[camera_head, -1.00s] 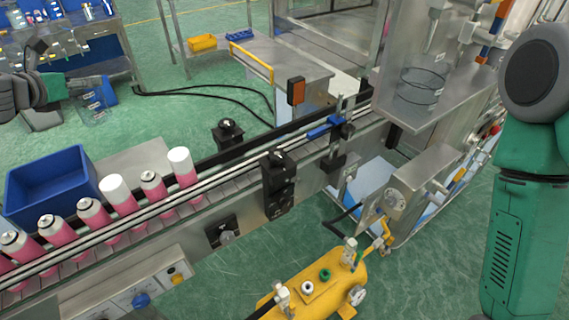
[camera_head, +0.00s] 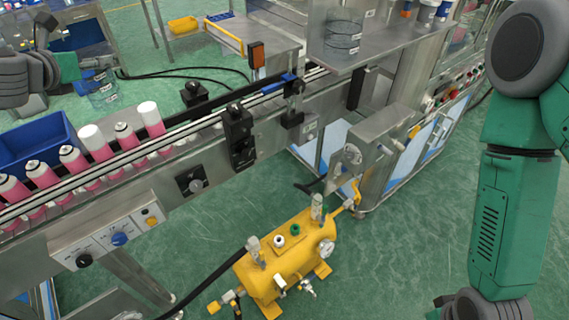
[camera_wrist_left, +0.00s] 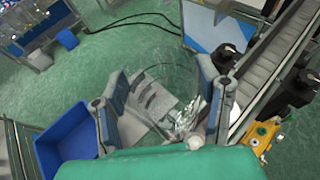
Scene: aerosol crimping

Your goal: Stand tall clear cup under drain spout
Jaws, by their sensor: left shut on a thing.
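My left gripper (camera_head: 92,78) is at the upper left in the head view, shut on a tall clear cup (camera_head: 103,97). In the left wrist view the cup (camera_wrist_left: 165,88) sits between the two blue-grey fingers of the gripper (camera_wrist_left: 163,108), above the floor. A yellow tank (camera_head: 285,268) stands on the floor at the lower middle, far from the cup. It carries a gauge, clear-topped fittings and a small valve (camera_head: 307,288) low on its front. Which fitting is the drain spout I cannot tell. My right arm shows at the right, but its gripper is out of view.
A conveyor (camera_head: 120,165) with pink cans and a blue bin (camera_head: 40,143) lies between the cup and the tank. A metal machine (camera_head: 385,135) stands behind the tank. A black hose runs from the tank's left. Green floor is open in front and right of it.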

